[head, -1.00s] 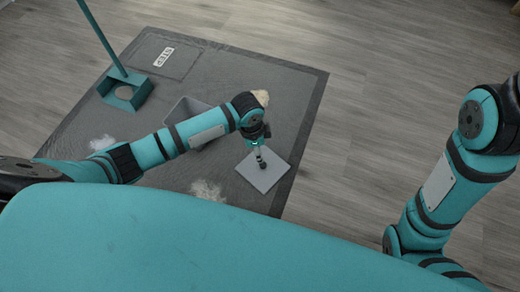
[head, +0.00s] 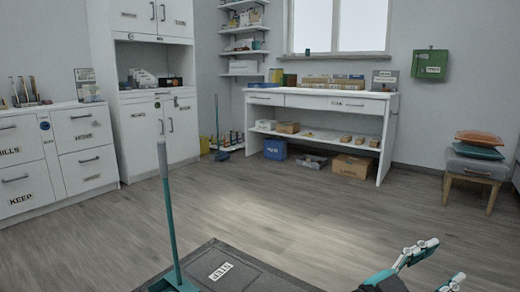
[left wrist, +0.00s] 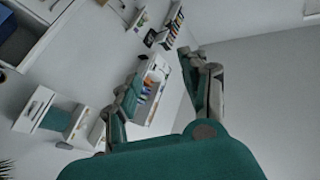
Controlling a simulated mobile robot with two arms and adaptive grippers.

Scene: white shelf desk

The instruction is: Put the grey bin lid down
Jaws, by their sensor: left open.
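The grey bin lid is in neither view now, and neither is the grey bin. My left gripper (head: 446,261) shows at the lower right of the head view, raised with its two fingers spread apart and nothing between them. In the left wrist view, the left gripper (left wrist: 160,66) is also open and empty, against walls and furniture farther off. My right gripper is not in view.
A dark mat (head: 245,252) lies on the wood floor, with a teal long-handled tool (head: 168,215) upright on it. A white shelf desk (head: 330,101), white cabinets (head: 155,118) and a cushioned stool (head: 477,169) stand farther back. The middle floor is clear.

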